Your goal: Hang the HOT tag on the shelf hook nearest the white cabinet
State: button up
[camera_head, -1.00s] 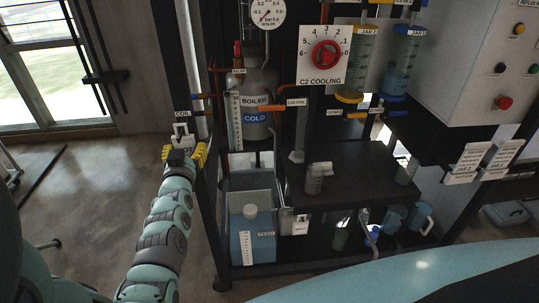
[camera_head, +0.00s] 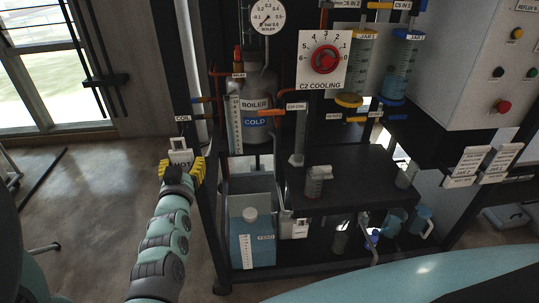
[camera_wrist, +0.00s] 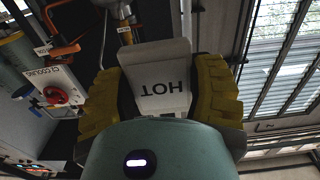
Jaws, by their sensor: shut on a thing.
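The HOT tag (camera_head: 179,158) is a white plate with black lettering, held upright at the left of the dark rack. My gripper (camera_head: 182,167) has yellow ribbed fingers shut on both sides of it. In the wrist view the tag (camera_wrist: 163,80) sits between the fingers, its letters upside down. The white cabinet (camera_head: 468,68) stands at the upper right, well away from my gripper. Two white tags (camera_head: 467,164) hang below its front edge. Another white tag (camera_head: 295,228) hangs low on the rack. I cannot clearly make out the shelf hooks.
A dark shelf (camera_head: 350,180) bears small beakers. Open floor (camera_head: 90,210) lies left of my arm.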

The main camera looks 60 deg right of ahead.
jog(key=v, duration=0.7)
jog(key=shift+a, duration=0.15)
jog(key=shift+s, duration=0.1)
